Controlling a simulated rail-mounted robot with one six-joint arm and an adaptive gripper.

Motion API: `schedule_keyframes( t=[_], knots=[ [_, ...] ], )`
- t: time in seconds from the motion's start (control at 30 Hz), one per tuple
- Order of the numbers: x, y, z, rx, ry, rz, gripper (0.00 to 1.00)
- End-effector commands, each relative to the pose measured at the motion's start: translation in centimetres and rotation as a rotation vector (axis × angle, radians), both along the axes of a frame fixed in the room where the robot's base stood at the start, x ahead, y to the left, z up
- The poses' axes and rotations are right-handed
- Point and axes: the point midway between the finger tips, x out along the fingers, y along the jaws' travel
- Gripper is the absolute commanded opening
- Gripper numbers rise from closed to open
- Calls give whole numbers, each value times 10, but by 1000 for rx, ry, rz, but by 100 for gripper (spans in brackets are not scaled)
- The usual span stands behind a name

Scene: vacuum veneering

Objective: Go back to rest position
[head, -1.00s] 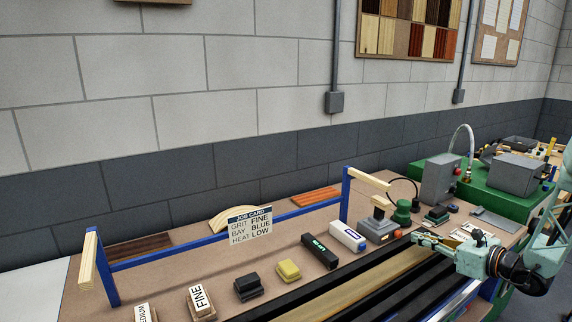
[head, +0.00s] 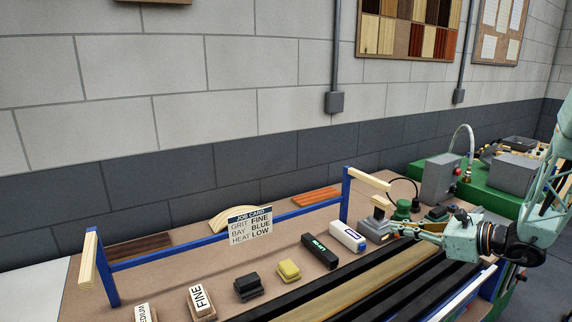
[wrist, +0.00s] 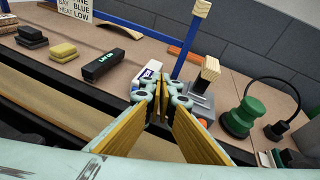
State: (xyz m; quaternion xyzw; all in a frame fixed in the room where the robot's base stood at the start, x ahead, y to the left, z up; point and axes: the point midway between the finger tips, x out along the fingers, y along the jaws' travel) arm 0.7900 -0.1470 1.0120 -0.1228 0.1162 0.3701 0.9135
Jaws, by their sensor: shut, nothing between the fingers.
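My gripper (head: 396,230) is shut and empty. In the head view it points left, over the bench beside the grey iron-like tool with a wooden handle (head: 379,210). The job card (head: 250,226) reads grit FINE, bay BLUE, heat LOW and hangs at the blue rail (head: 200,249).
A black block (head: 319,251), a white block (head: 347,236), a yellow block (head: 288,271) and a FINE block (head: 200,301) stand on the bench. A green round-based tool (head: 402,211) stands right of the grey tool. A wooden strip (head: 365,284) lies along the front.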

Motion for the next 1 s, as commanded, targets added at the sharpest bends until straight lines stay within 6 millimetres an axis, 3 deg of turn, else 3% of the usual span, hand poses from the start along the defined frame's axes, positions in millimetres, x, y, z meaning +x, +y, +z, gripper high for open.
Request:
schedule_keyframes(
  t=[0.5,1.0],
  knots=[
    [-67,101,63,-196,-58,288,0],
    [-149,172,104,-401,-122,550,0]
  ],
)
